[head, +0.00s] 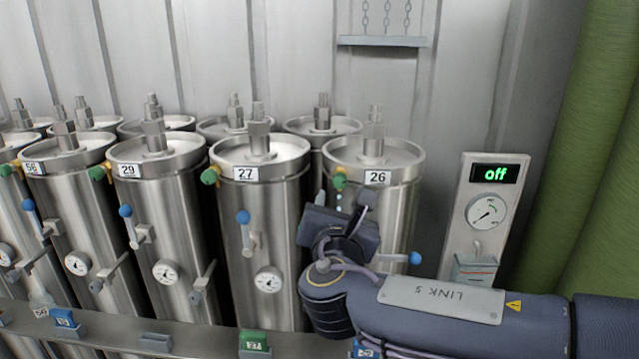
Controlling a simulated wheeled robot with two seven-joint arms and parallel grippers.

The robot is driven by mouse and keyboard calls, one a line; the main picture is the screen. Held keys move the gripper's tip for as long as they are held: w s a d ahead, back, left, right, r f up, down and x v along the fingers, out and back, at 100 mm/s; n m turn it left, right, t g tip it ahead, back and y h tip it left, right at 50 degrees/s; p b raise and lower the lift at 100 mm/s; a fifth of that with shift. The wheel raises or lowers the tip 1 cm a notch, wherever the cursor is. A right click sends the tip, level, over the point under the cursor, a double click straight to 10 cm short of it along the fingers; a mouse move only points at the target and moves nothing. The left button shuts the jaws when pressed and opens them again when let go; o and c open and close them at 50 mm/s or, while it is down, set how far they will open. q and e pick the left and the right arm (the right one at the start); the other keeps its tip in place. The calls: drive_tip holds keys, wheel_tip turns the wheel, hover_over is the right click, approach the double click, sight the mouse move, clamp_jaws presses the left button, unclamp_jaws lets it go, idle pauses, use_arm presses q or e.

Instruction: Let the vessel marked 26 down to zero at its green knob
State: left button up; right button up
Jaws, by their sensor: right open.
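The vessel marked 26 (398,215) is a steel cylinder at the front right, with its number plate (377,177) near the top. Its green knob (340,180) sits left of the plate. My right gripper (342,204) is open just below the knob, its fingers pointing up; I cannot tell whether they touch it. Small pale spots show between the fingers, under the knob. A blue-tipped handle (415,258) lies sideways at the vessel's right. My right arm hides the vessel's lower front, and no gauge of it shows. My left gripper is out of view.
Vessel 27 (285,215) stands close on the left, its blue-tipped handle (243,217) upright. Vessel 29 (190,225) and others follow. A rail (205,338) with coloured tags runs along the front.

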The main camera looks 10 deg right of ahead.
sight(340, 184)
drive_tip(key=p+x, duration=0.1)
drive_tip(key=x, duration=0.7)
drive_tip(key=shift+p, duration=0.35)
drive_tip(key=shift+s, duration=0.1)
drive_tip(key=shift+c, duration=0.2)
drive_tip(key=c, duration=1)
drive_tip(key=shift+o, duration=0.2)
